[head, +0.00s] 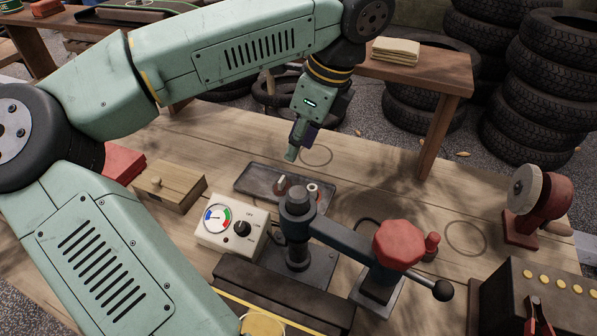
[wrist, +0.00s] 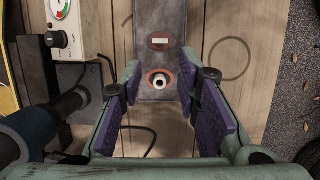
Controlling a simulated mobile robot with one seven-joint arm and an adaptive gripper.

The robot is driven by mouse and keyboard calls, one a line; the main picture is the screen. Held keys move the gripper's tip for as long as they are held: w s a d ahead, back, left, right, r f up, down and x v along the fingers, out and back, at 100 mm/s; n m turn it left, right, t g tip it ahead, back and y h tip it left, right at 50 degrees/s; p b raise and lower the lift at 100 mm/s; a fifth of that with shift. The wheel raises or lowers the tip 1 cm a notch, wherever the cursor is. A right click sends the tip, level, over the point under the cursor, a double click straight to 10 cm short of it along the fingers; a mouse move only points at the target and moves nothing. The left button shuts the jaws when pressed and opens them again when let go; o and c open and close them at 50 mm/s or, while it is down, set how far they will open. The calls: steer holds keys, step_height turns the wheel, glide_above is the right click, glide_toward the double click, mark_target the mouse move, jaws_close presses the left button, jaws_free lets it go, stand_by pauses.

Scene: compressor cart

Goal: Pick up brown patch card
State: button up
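A dark grey metal tray (head: 252,183) lies on the wooden table, and its bare surface shows in the wrist view (wrist: 154,18). Two reddish-brown pieces lie on it. One (wrist: 158,42) is roughly rectangular with a white bar on top, and shows at the left in the head view (head: 281,186). The other (wrist: 150,75) is rounded with a white ring on it, and shows at the right in the head view (head: 313,191). I cannot tell which is the brown patch card. My gripper (wrist: 160,88) is open and empty. It hangs above the tray area in the head view (head: 295,150).
A dark press with a red knob (head: 398,243) stands in front of the tray. A gauge box (head: 232,227) and a wooden block (head: 170,185) stand to its left. A grinder (head: 530,205) is at the right. Tyres (head: 545,95) are stacked behind. The table behind the tray is clear.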

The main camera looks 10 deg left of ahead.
glide_above(282, 179)
steer(key=d, duration=0.2)
steer(key=f, duration=0.4)
steer(key=shift+s+f+p, duration=0.2)
steer(key=shift+s+p, duration=0.1)
steer(key=shift+p, duration=0.1)
steer(key=shift+p+x, duration=1.05)
steer(key=shift+x, duration=2)
steer(key=shift+w+d, duration=0.1)
steer(key=shift+c, duration=0.4)
steer(key=c, duration=0.4)
